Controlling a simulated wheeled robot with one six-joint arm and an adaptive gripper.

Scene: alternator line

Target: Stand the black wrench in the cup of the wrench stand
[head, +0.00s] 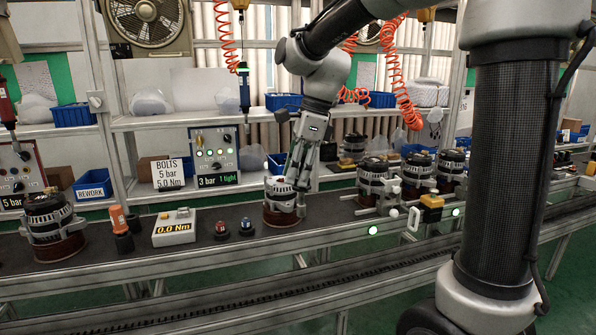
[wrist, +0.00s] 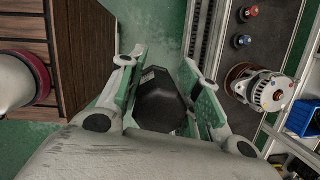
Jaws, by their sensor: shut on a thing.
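My gripper (head: 298,196) hangs pointing down in front of an alternator in the head view. In the wrist view the fingers of my gripper (wrist: 166,66) are closed on both sides of a black many-sided piece (wrist: 160,103), which looks like an end of the black wrench. The rest of the wrench is hidden, and I cannot make it out in the head view. At the left of the bench, an orange-topped tool (head: 118,217) stands upright by a black cup-like holder (head: 124,243), beside a torque display (head: 174,228) reading 0.0 Nm. I cannot tell whether this holder is the wrench stand.
Alternators stand along the dark bench, one at the left (head: 50,222) and several at the right. A red button (head: 221,230) and a blue button (head: 246,225) stand left of my gripper. A brown slatted surface (wrist: 84,55) and green floor show in the wrist view.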

